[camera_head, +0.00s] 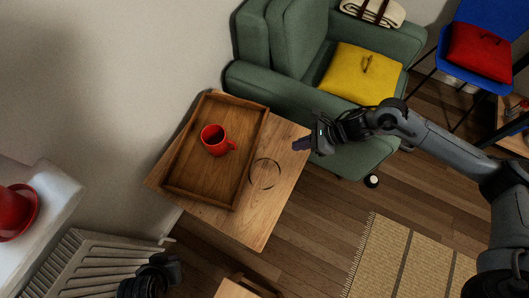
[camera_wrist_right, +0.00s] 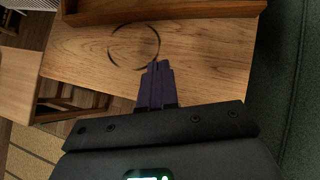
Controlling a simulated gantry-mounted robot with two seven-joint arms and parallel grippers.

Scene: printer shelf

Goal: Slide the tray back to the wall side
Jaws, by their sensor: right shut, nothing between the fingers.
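A brown wooden tray (camera_head: 233,186) lies on a small wooden table (camera_head: 252,226), on the side toward the wall, in the head view. A red mug (camera_head: 213,139) with dark contents stands in the tray. A dark ring mark (camera_head: 265,174) shows on the bare tabletop right of the tray. My right gripper (camera_head: 298,145) is shut and empty at the table's right edge, apart from the tray. In the right wrist view its fingers (camera_wrist_right: 157,85) are together over the tabletop (camera_wrist_right: 205,58), and the tray's side (camera_wrist_right: 165,12) shows at the top. My left gripper (camera_head: 165,265) shows partly at the bottom left; its fingers are unclear.
A green armchair (camera_head: 262,95) with a yellow cushion (camera_head: 361,73) stands close behind the table. A radiator (camera_head: 85,262) and a white ledge (camera_head: 60,190) with a red object (camera_head: 18,212) are at left. Bare tabletop lies right of the tray.

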